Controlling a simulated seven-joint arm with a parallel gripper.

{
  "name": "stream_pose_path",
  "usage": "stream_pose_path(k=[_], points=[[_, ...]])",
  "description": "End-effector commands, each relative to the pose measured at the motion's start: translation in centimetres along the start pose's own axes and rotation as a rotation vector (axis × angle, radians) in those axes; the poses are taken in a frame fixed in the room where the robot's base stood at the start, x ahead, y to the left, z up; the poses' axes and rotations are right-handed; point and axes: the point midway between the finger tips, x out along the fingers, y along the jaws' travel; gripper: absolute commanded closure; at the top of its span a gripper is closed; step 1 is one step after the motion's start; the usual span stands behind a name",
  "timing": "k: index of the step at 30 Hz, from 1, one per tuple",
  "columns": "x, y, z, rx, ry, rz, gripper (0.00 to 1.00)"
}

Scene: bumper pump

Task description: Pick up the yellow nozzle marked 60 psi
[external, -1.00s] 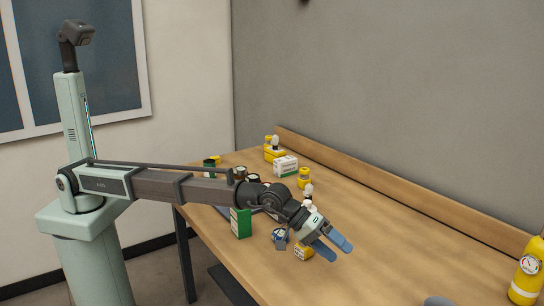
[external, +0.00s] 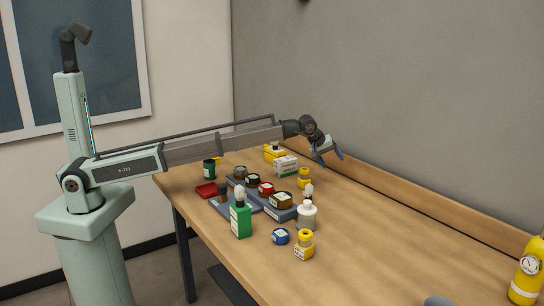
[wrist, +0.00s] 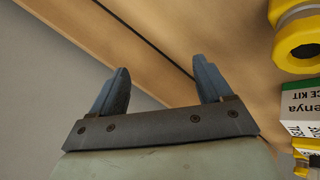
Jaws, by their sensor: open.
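Several yellow pieces are in the external view. A yellow nozzle-like piece with a pale label (external: 304,246) stands near the front of the table. A second yellow piece (external: 304,178) stands farther back. A larger yellow block (external: 274,153) is at the back left. I cannot read 60 psi on any of them. My gripper (external: 328,155) is open and empty, above the back edge of the table. In the wrist view its blue-grey fingers (wrist: 161,68) are spread, with only tabletop and wall behind them. A yellow piece (wrist: 297,35) shows at the upper right there, apart from the fingers.
A white-green box (external: 286,166) stands left of my gripper. A blue-grey tray (external: 278,213) holds several round jars. A green box (external: 240,220), white bottle (external: 307,216), blue cap (external: 280,237) and red dish (external: 206,190) stand around it. The table's right side is mostly clear.

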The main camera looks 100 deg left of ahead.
Motion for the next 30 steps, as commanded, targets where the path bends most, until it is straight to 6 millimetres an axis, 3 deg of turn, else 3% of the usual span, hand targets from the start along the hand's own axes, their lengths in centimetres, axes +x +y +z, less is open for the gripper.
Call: stream_pose_path(k=[1, 3, 11, 14, 18, 24, 30], points=[[0.6, -1.4, -3.4, -0.025, 0.010, -0.038, 0.21], [1.2, -3.5, -7.3, -0.053, 0.017, -0.089, 0.21], [1.9, -12.3, -20.9, -0.170, 0.030, -0.273, 0.21], [1.2, -16.0, -25.7, -0.239, 0.024, -0.343, 0.21], [-1.3, -20.8, -31.4, -0.393, -0.003, -0.440, 0.21], [-6.0, -26.2, -37.2, -0.631, -0.048, -0.562, 0.21], [-8.7, -29.1, -39.7, -0.754, -0.075, -0.629, 0.21]])
